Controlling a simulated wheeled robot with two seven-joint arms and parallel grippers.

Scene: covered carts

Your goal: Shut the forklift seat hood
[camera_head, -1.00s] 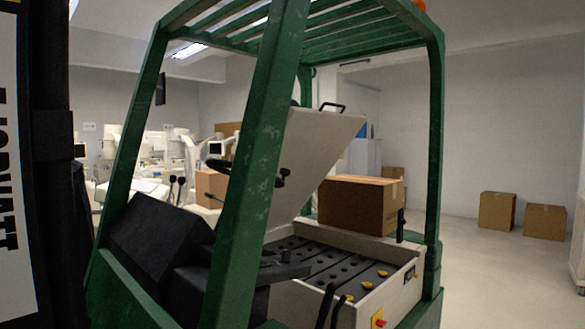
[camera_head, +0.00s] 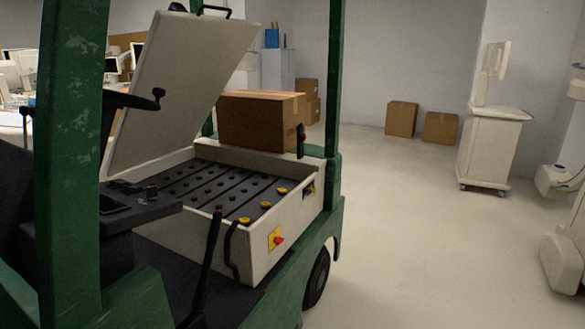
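The forklift seat hood (camera_head: 180,80) is a pale panel standing raised and tilted at the left of the head view. A black handle (camera_head: 214,11) is on its top edge. Below it is the open battery compartment (camera_head: 262,240), a pale box with rows of black cells and several yellow caps inside. A red knob on a yellow plate (camera_head: 276,240) is on its outer wall. The green forklift frame (camera_head: 70,150) crosses in front at the left. Neither of my grippers is in view.
A cardboard box (camera_head: 250,122) sits on the forklift behind the compartment. Two more boxes (camera_head: 401,119) (camera_head: 440,128) stand on the floor at the back. A white medical cart (camera_head: 492,148) stands at the right. The floor (camera_head: 410,240) right of the forklift is clear.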

